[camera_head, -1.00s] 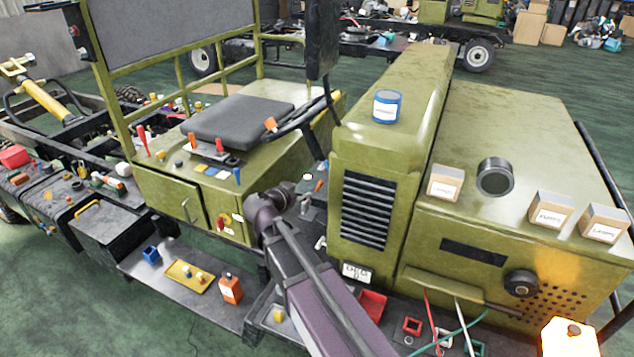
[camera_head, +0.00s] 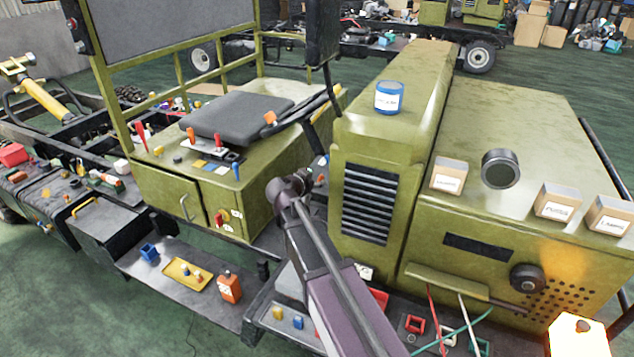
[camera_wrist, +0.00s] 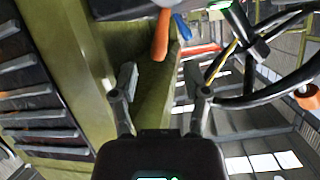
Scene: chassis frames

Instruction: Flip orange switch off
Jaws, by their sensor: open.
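An orange switch lever (camera_wrist: 161,35) hangs at the top centre of the wrist view, with a blue lever (camera_wrist: 182,25) just to its right. In the head view, a small orange piece (camera_head: 321,178) beside the grille, under a blue one (camera_head: 323,160), looks like the same pair. My gripper (camera_wrist: 164,82) is open and empty. Its two fingers stand apart below the orange lever in the wrist picture, and I see no contact. In the head view my arm's end is just left of the pair, and the fingers cannot be made out.
The green grille housing (camera_head: 368,200) stands close on the right of my arm's end. The steering wheel (camera_wrist: 265,110) and its column are close on the right in the wrist view. The seat box (camera_head: 190,195) with other levers lies to the left.

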